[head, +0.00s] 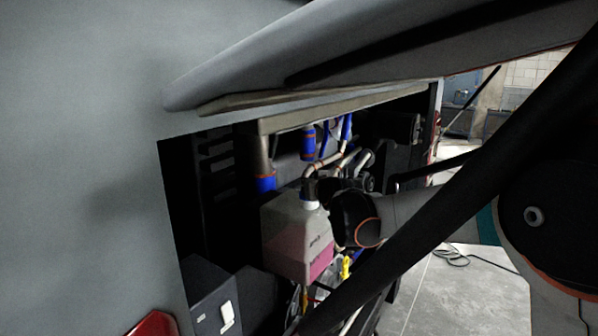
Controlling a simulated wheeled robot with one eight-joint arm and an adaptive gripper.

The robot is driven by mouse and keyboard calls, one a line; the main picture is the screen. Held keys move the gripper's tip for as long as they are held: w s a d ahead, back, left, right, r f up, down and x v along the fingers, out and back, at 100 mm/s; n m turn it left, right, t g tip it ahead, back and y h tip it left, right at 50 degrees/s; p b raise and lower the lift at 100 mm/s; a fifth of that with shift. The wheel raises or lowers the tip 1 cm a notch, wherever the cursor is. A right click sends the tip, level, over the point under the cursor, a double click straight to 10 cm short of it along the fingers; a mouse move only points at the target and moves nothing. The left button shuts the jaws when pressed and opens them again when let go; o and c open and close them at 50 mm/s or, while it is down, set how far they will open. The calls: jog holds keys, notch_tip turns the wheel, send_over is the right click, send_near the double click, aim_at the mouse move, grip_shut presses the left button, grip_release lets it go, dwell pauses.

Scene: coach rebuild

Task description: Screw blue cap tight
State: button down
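A translucent tank (290,235) with pink liquid in its lower part sits inside the open engine bay. A pale, bluish-white neck (309,204) shows on its top; I cannot make out a separate blue cap there. My gripper (313,189) is dark and reaches in from the right, with its fingers right at the top of this neck. The fingers and the dark wrist hide that spot, so I cannot tell whether they are open or shut, or whether they touch a cap.
The raised hatch (380,50) hangs above the bay. Pipes with blue sleeves (308,142) run behind the tank. A dark strut (470,190) slants across the front right, close to my arm. A grey box (212,300) stands at lower left. Open floor (470,295) lies right.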

jog(key=shift+s+a+f+m+h+b, duration=0.15)
jog(key=shift+f+m+h, duration=0.1)
jog(key=shift+m+h, duration=0.5)
jog(key=shift+w+a+f+m+h+b, duration=0.1)
jog(key=shift+f+m+h+b, duration=0.1)
jog(key=shift+m+h, duration=0.55)
jog(key=shift+r+m+h, duration=0.1)
jog(key=shift+m+h, duration=0.3)
jog(key=shift+h, duration=0.4)
jog(key=c, duration=1.6)
grip_release()
jog(key=shift+o, duration=0.3)
jog(key=shift+a, duration=0.2)
jog(key=o, duration=0.4)
jog(key=shift+w+d, duration=0.2)
jog(key=shift+c, duration=0.2)
